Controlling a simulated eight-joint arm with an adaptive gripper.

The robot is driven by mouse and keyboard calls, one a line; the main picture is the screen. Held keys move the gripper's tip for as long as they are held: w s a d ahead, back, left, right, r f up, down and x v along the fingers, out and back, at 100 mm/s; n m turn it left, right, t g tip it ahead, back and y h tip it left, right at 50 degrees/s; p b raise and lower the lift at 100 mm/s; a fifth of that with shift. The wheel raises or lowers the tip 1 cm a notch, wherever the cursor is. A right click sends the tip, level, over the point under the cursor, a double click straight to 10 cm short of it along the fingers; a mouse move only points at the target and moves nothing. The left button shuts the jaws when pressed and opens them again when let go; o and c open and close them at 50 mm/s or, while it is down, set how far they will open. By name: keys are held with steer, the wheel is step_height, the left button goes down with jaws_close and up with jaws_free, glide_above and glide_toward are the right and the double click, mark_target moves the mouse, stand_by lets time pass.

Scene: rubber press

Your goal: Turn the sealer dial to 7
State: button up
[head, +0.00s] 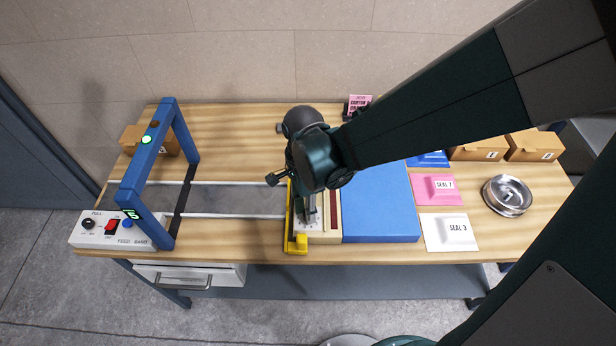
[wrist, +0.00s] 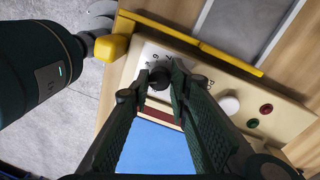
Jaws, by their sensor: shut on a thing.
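The sealer (head: 333,230) is a cream panel beside a blue bed, with a yellow bar along its left edge. In the wrist view its black dial (wrist: 159,82) sits on a white scale plate (wrist: 148,54) with small printed numbers. My gripper (wrist: 160,75) is shut on the dial, one fingertip at each side. The dial's pointer and most of the scale are hidden by the fingers, so I cannot read its setting. In the head view my gripper (head: 308,214) is over the cream panel, and my wrist hides the dial.
A white knob (wrist: 228,105), a red button (wrist: 266,108) and a green button (wrist: 252,123) sit along the panel. The yellow bar (wrist: 215,52) runs close beside the dial. A blue frame (head: 147,160) stands left; seal cards (head: 450,232) and a metal bowl (head: 507,196) lie right.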

steer(key=shift+m+b, duration=0.4)
steer(key=shift+m, duration=1.1)
steer(key=o, duration=0.9)
